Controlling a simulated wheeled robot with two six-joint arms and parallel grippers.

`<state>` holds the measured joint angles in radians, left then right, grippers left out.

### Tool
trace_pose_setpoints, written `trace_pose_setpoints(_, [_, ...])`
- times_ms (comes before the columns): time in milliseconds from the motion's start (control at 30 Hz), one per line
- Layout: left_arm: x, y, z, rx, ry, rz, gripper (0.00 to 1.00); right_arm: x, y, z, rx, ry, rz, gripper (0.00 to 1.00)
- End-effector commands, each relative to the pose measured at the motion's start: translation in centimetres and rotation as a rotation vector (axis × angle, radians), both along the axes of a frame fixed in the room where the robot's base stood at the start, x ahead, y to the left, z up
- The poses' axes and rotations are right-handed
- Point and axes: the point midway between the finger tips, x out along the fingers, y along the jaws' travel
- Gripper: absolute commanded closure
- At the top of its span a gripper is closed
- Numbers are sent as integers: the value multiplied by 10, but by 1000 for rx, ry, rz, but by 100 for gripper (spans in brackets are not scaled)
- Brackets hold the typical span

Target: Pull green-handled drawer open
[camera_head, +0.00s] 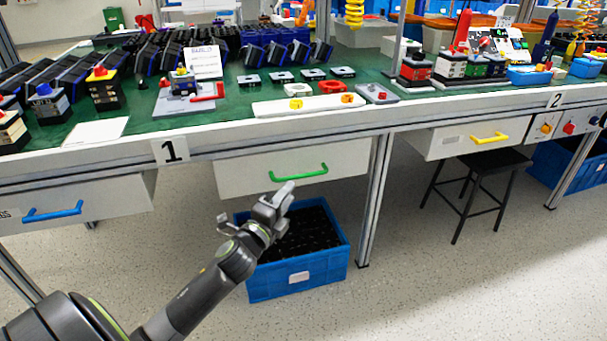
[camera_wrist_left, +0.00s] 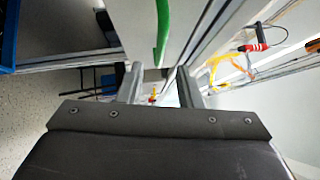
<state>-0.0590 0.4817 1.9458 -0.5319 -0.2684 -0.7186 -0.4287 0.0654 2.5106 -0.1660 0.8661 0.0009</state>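The drawer (camera_head: 240,178) is white with a green handle (camera_head: 298,174) and hangs under the bench at label 1. It looks shut. My left gripper (camera_head: 278,198) is just below and in front of the green handle in the head view, apart from it. In the left wrist view the green handle (camera_wrist_left: 162,32) runs beyond the fingertips, roughly in line with the gap between them. The fingers of my left gripper (camera_wrist_left: 158,80) are apart with nothing between them. My right gripper is in neither view.
A blue crate (camera_head: 262,286) of dark parts stands on the floor below the drawer. A blue-handled drawer (camera_head: 110,198) is at left, a yellow-handled drawer (camera_head: 455,140) at right. A bench leg (camera_head: 374,205) stands right of the green-handled drawer. A black stool (camera_head: 482,180) is further right.

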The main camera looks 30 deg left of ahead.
Motion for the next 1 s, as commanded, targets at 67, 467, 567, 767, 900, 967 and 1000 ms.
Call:
trace_pose_setpoints(67, [17, 1, 3, -1, -3, 0, 67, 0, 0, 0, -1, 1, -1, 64])
trace_pose_setpoints(467, [74, 5, 9, 0, 0, 1, 67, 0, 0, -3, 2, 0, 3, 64])
trace_pose_setpoints(567, [80, 6, 10, -1, 1, 0, 67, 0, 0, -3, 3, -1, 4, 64])
trace_pose_setpoints(767, [82, 6, 10, 0, 1, 0, 67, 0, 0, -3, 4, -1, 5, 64])
trace_pose_setpoints(900, [82, 6, 10, 0, 1, 0, 69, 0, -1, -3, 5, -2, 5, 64])
trace_pose_setpoints(967, [82, 6, 10, 0, 1, 0, 77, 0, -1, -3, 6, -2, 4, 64])
trace_pose_setpoints(1000, [82, 6, 10, 0, 1, 0, 82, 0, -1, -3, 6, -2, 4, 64])
